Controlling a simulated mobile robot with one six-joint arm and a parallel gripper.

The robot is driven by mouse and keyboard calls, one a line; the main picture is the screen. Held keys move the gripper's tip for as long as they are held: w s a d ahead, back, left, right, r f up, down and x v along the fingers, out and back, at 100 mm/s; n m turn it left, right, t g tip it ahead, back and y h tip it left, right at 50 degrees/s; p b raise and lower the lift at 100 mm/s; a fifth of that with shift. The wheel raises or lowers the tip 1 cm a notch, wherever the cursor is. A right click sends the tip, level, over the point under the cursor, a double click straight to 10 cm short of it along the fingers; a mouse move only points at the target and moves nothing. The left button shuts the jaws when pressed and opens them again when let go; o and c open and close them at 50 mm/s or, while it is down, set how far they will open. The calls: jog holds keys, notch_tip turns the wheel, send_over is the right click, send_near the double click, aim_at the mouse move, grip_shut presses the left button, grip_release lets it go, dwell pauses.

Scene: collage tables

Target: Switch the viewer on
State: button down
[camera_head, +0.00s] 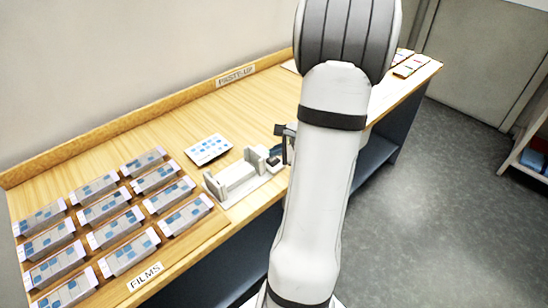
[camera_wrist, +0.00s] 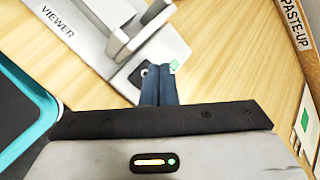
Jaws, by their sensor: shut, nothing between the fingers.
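The viewer (camera_head: 236,180) is a white device with upright blocks on a flat base, standing on the wooden table. Its printed label and base show in the wrist view (camera_wrist: 88,40). A black switch plate with a small round part (camera_wrist: 139,76) sits at the end of the base. A small green spot (camera_wrist: 174,66) shows beside it. My gripper (camera_wrist: 159,70) is shut and empty, with its dark fingertips over or against this end of the viewer; contact cannot be told. In the head view my arm partly hides my gripper (camera_head: 284,148).
Several film strips (camera_head: 102,208) lie in rows at the left by the FILMS label (camera_head: 145,277). A card with blue squares (camera_head: 208,149) lies behind the viewer. A PASTE-UP label (camera_head: 236,75) marks the back edge. A dark teal-edged shape (camera_wrist: 25,105) is at the wrist view's left.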

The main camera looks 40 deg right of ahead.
aim_at(274, 162)
notch_tip(274, 162, up, 6)
jog(key=p, duration=0.4)
dwell(0.6)
jog(key=s+a+r+n+g+y, duration=0.1)
jog(key=a+r+n+g, duration=0.15)
jog(key=a+n, duration=0.45)
jog(key=s+a+r+n+g+y, duration=0.1)
jog(key=a+r+n+g, duration=0.15)
jog(key=a, duration=0.75)
jog(key=s+a+r+n+g+h, duration=0.1)
jog(key=s+a+r+n+h, duration=0.3)
jog(key=s+a+n, duration=0.5)
jog(key=s+r+n, duration=0.1)
jog(key=n, duration=0.4)
jog(key=shift+s+a+h, duration=0.2)
jog(key=shift+s+h, duration=0.05)
jog(key=shift+h, duration=0.05)
